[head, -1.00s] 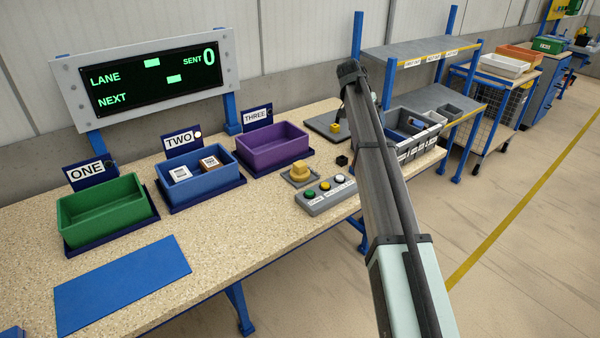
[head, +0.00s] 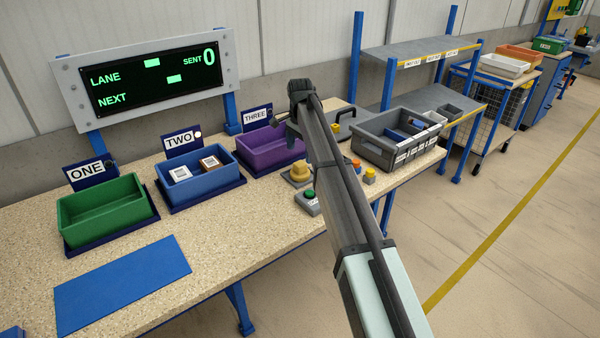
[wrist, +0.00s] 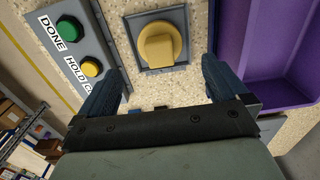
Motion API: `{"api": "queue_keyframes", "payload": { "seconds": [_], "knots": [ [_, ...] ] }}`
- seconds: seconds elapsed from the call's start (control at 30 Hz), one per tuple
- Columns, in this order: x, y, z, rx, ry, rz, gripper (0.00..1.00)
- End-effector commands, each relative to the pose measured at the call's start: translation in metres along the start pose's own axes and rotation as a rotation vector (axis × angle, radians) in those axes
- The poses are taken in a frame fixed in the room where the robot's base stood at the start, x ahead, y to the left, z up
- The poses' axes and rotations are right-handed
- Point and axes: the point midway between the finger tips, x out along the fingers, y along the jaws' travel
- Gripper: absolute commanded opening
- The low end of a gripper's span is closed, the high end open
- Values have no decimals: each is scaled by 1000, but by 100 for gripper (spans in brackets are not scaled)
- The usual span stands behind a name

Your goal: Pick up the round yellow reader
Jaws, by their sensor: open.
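The round yellow reader (head: 299,172) sits on a square grey plate on the bench, right of the blue tray and in front of the purple tray. In the wrist view the reader (wrist: 158,44) shows as a yellow disc with a raised block on it, ahead of and between my fingers. My gripper (wrist: 160,73) is open and empty, its two dark blue fingers spread apart, and the reader is beyond the fingertips. In the head view my arm end is over the area near the purple tray, and the fingers are mostly hidden.
A button box (wrist: 75,55) labelled DONE and HOLD stands close to the left finger. The purple tray (wrist: 265,55) stands close to the right finger.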

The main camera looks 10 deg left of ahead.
Motion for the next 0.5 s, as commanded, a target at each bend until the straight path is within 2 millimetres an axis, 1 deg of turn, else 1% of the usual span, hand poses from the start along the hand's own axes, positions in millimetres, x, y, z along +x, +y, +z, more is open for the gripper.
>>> {"api": "queue_keyframes", "payload": {
  "seconds": [0.03,0.1,0.37,0.5],
  "knots": [
    [9,1,0,0,-1,2,100],
    [16,1,0,0,0,1,100],
    [30,0,0,-1,0,1,100],
    [46,1,1,-1,0,1,100]
  ]
}}
